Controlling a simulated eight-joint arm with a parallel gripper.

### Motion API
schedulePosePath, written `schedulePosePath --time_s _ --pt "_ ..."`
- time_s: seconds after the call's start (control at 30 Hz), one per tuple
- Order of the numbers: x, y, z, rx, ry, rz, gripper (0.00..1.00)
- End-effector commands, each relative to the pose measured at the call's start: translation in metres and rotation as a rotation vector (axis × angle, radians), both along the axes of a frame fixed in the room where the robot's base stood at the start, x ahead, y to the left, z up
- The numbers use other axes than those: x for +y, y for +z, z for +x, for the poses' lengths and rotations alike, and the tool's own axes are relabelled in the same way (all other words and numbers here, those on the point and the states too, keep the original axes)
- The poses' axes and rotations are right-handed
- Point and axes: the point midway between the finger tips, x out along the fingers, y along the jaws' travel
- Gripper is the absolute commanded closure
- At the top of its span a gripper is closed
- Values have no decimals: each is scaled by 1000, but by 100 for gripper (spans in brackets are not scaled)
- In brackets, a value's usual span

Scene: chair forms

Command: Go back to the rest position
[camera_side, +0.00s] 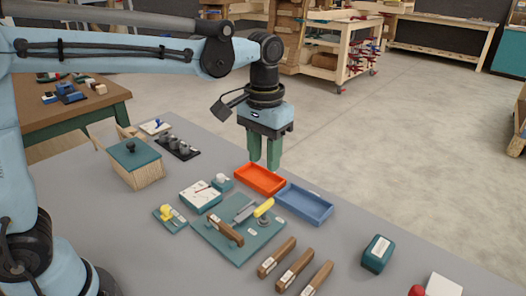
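My gripper (264,153) hangs from my arm above the back part of the grey table (110,225). Its two green fingers point down, with a narrow gap between them and nothing visible in it. The fingertips appear just above or behind the orange tray (262,180) in the picture. The exact height above the tray cannot be told.
A blue tray (304,204) adjoins the orange one. A teal board (237,242) carries a wooden-handled tool and a yellow-handled piece. Several wooden handles (294,268) lie in front. A teal-lidded box (135,165) stands left; a teal block (377,254) stands right.

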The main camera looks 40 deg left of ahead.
Motion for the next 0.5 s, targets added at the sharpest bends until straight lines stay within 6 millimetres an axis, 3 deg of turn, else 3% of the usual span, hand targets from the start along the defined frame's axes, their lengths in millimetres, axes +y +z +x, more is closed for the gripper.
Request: schedulePosePath --time_s 0.27,0.5 --pt "8 2 -7 -34 2 -7 62" --pt "38 5 -37 -205 -1 -31 62"
